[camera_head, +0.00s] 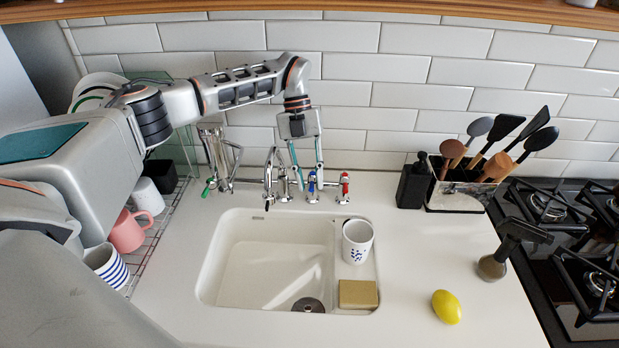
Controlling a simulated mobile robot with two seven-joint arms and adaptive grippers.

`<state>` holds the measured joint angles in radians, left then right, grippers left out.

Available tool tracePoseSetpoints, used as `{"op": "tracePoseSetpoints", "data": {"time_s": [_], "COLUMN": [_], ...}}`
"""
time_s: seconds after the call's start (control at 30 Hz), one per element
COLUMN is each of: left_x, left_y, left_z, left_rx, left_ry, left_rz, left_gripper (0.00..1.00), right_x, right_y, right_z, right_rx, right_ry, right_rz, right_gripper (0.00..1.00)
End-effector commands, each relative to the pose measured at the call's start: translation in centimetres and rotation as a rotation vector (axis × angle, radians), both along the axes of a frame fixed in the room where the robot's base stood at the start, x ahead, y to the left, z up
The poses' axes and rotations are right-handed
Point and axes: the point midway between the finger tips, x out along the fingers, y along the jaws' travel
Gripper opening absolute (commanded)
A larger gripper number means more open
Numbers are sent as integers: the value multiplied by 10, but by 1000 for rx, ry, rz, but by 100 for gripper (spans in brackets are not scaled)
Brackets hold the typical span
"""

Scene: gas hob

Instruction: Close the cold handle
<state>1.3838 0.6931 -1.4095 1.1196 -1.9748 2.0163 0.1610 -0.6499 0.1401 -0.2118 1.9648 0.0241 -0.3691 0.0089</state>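The blue handle (312,183), which I take to be the cold one, is on the tap fittings behind the sink. A red handle (345,180) stands just to its right. The metal spout (270,175) is to its left. My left gripper (309,180) reaches down from above with its two fingers apart. The fingertips are around or just in front of the blue handle; contact cannot be told.
A utensil holder (455,197) and lemon (446,306) are to the right. Cups (128,232) sit on a left rack.

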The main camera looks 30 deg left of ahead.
Motion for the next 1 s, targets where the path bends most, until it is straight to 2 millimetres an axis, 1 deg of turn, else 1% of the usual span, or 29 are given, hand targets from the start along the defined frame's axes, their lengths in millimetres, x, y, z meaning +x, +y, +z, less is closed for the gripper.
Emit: {"op": "tracePoseSetpoints", "data": {"time_s": [0.17,0.4,0.6,0.77,1.0], "left_x": [1,1,0,0,0], "left_y": [0,0,0,0,0], "left_z": [16,60,89,99,100], "left_rx": [0,0,1,0,0], "left_ry": [-3,-5,-2,-1,0], "left_rz": [0,-1,0,0,0], "left_gripper": [24,24,24,24,24], "right_x": [0,0,0,0,0], "right_y": [0,0,0,0,1], "right_z": [0,-1,-1,-1,-1], "right_rx": [0,1,1,1,1], "right_ry": [1,0,0,0,0], "right_rz": [0,-1,0,0,0], "right_gripper": [24,24,24,24,24]}}
